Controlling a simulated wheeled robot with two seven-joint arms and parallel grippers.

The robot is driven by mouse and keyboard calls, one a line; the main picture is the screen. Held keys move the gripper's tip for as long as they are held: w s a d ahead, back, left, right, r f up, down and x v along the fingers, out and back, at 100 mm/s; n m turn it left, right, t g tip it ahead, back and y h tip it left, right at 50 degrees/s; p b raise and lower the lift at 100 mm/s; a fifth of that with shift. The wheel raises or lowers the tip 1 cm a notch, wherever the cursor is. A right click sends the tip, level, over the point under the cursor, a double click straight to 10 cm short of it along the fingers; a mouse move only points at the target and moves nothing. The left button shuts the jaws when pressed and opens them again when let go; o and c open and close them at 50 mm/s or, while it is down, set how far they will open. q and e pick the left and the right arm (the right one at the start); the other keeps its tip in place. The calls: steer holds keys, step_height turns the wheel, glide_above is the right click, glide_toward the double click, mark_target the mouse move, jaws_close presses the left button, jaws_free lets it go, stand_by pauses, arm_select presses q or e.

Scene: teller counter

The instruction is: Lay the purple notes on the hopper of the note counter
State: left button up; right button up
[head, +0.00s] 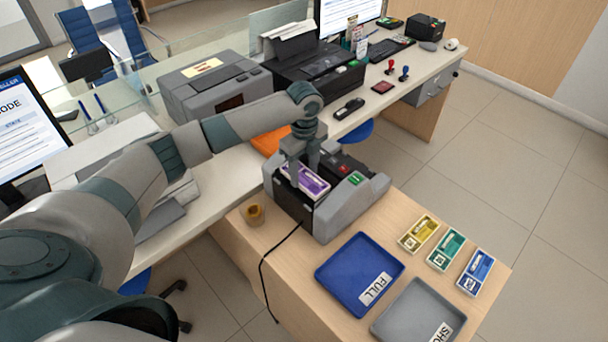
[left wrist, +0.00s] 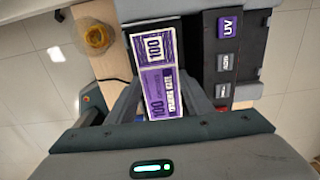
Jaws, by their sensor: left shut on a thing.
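The purple notes (head: 306,181) are a banded bundle at the top of the note counter (head: 337,212), a grey and black machine on the wooden desk. In the left wrist view the notes (left wrist: 158,85) show "100" and lie over the dark hopper (left wrist: 152,31) of the counter. My left gripper (head: 306,168) reaches down from above and is shut on the notes; its two fingers (left wrist: 160,100) stand at either side of the bundle in the left wrist view. I cannot tell whether the notes touch the hopper floor. My right gripper is not in view.
A blue tray marked FULL (head: 343,262) and a grey tray (head: 402,311) are in front of the counter. Yellow (head: 419,233), green (head: 446,249) and blue (head: 475,273) note bundles lie to the right. A small amber pot (head: 254,214) and a black cable (head: 263,275) are at left.

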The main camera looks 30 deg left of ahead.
arm_select(q)
steer(key=shift+f+p, duration=0.35)
steer(key=shift+f, duration=0.75)
steer(key=shift+f, duration=0.1)
steer(key=o, duration=1.1)
